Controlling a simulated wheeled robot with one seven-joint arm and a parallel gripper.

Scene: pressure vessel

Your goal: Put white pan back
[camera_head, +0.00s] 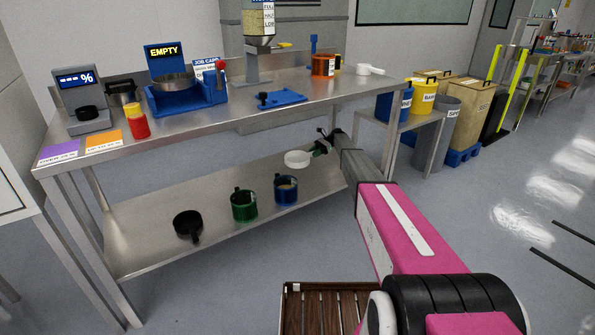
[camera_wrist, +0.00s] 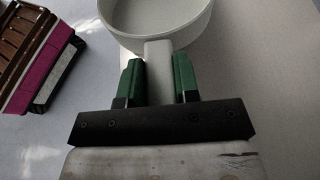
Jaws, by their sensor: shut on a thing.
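The white pan (camera_head: 297,159) shows in the head view above the right part of the table's lower shelf (camera_head: 150,243). In the wrist view the white pan (camera_wrist: 156,42) is at the top, its handle pointing toward me. My gripper (camera_head: 322,147) has its green fingers on either side of the handle. In the wrist view my gripper (camera_wrist: 159,78) is shut on that handle. I cannot tell whether the pan touches the shelf.
On the lower shelf stand a black pan (camera_head: 188,225), a green mug (camera_head: 244,206) and a blue mug (camera_head: 286,190). The metal tabletop (camera_head: 190,116) above holds a blue stand (camera_head: 187,97), a red jar (camera_head: 137,122) and a white scoop (camera_head: 369,70). A brown slatted tray (camera_head: 318,310) is near my base.

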